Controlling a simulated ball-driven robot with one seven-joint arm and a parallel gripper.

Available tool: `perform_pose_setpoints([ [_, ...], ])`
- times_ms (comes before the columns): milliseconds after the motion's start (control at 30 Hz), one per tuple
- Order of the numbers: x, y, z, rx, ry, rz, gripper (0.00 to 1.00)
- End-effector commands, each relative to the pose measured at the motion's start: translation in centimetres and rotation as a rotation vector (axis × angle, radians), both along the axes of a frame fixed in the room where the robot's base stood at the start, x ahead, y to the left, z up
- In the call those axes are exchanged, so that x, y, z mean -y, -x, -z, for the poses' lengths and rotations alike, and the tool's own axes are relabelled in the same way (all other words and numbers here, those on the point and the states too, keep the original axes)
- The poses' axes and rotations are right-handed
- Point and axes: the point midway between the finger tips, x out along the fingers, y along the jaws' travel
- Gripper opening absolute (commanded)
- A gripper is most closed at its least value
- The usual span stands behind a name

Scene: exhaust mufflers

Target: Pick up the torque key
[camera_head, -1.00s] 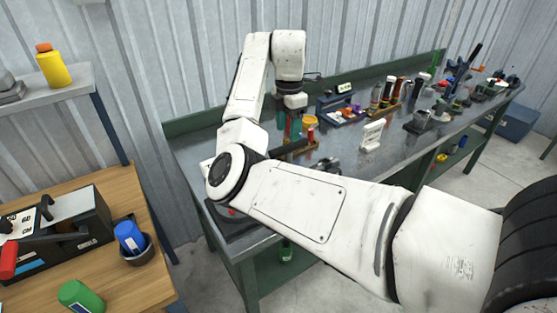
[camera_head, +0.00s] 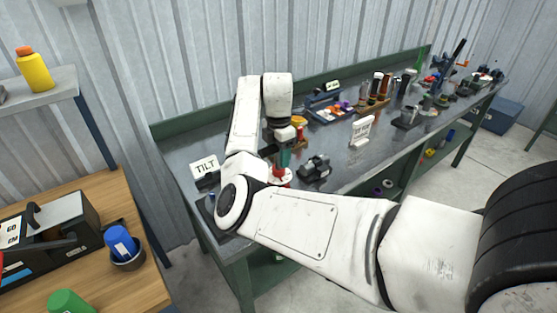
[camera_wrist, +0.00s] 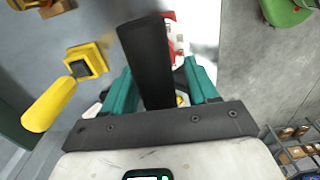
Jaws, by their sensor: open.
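A long black handle (camera_wrist: 146,55) shows in the wrist view, running between my teal fingers; I take it for the torque key, though its lower end is hidden. My gripper (camera_wrist: 161,82) is open, with one finger on each side of the handle. I cannot tell whether either finger touches it. In the head view my gripper (camera_head: 283,158) is low over the near left part of the metal workbench (camera_head: 235,142), above a red and white piece (camera_head: 281,176). My arm hides part of that spot.
A yellow-handled tool (camera_wrist: 50,103) lies left of my gripper in the wrist view. A TILT sign (camera_head: 204,166) stands to the left on the bench. A dark device (camera_head: 315,167) is close on the right, and a white sign (camera_head: 361,131) stands farther right.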

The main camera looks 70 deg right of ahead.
Motion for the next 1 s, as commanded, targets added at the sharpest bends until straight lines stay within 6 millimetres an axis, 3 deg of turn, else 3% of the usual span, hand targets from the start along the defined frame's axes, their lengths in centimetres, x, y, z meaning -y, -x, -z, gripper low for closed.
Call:
perform_pose_setpoints([
  [233, 0.0, 0.0, 0.15, 0.0, 0.0, 0.0, 0.57],
  [800, 0.02, -0.03, 0.04, 0.0, 0.001, 0.0, 0.04],
  [1000, 0.02, -0.03, 0.02, 0.0, 0.001, 0.0, 0.04],
])
